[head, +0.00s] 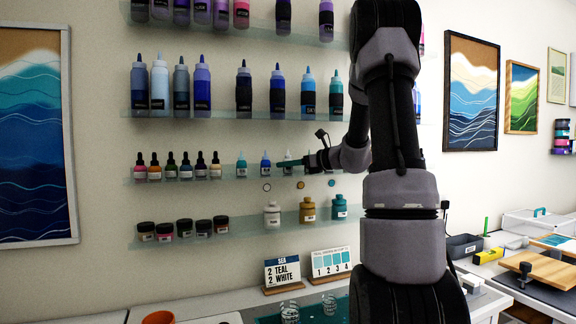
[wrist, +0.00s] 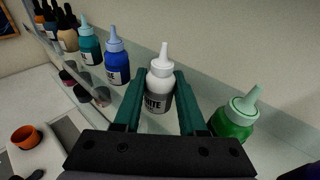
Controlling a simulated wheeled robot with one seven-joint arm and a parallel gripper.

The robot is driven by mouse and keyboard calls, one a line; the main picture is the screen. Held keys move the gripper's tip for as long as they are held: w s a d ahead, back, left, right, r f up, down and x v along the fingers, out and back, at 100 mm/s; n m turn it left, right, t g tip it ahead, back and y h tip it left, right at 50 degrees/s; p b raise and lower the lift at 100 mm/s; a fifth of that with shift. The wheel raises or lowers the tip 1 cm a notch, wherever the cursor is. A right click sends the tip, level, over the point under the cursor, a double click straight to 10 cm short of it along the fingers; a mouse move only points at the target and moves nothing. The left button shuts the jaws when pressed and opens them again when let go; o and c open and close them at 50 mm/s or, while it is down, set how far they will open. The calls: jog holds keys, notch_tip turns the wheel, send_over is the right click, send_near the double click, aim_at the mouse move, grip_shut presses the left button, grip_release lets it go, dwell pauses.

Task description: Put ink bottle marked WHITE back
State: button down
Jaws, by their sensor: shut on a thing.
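The white ink bottle (wrist: 160,84) has a white nozzle and a label of which "ITE" can be read. It stands upright between the two green fingers of my gripper (wrist: 157,98), which is shut on it. In the head view the bottle's white tip (head: 288,155) shows above my gripper (head: 287,163), at the small-bottle shelf (head: 226,174). The fingers hide its lower part there. I cannot tell whether its base touches the shelf.
A blue bottle (wrist: 117,62) and a teal bottle (wrist: 90,46) stand left of it; a green bottle (wrist: 236,114) stands close on the right. Dropper bottles (head: 186,167) fill the shelf's left end. Pigment jars (head: 272,214) stand below and tall bottles (head: 244,90) above.

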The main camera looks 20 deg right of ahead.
jog(key=c, duration=0.8)
grip_release()
jog(key=shift+f, duration=0.1)
jog(key=shift+o, duration=0.2)
